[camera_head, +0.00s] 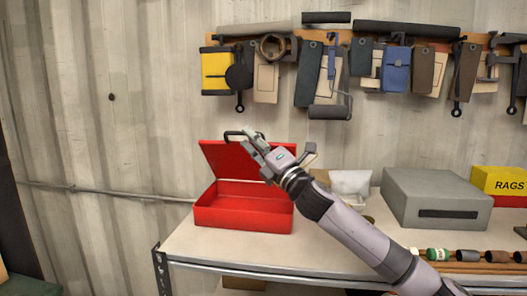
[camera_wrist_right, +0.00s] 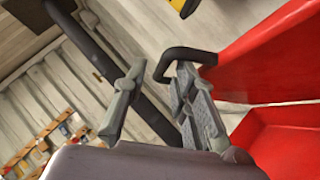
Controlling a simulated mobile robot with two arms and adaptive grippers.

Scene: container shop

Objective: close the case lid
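The red case (camera_head: 243,215) sits on the bench, its lid (camera_head: 226,163) standing raised and leaning back. A black handle (camera_head: 238,134) is on the lid's upper edge. My right gripper (camera_head: 256,143) is at the lid's top right, close to the handle. In the right wrist view the gripper (camera_wrist_right: 158,92) is open, with a gap between its fingers. The black handle (camera_wrist_right: 186,54) reaches in by the right finger; whether they touch is unclear. The red lid (camera_wrist_right: 262,60) and case body (camera_wrist_right: 285,145) show at the right. My left gripper is out of view.
The bench top (camera_head: 200,243) is clear in front of the case. A grey box (camera_head: 430,195), a yellow-red RAGS box (camera_head: 500,183) and a white bag (camera_head: 350,183) stand to the right. Tools hang on a wall rack (camera_head: 400,38) above.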

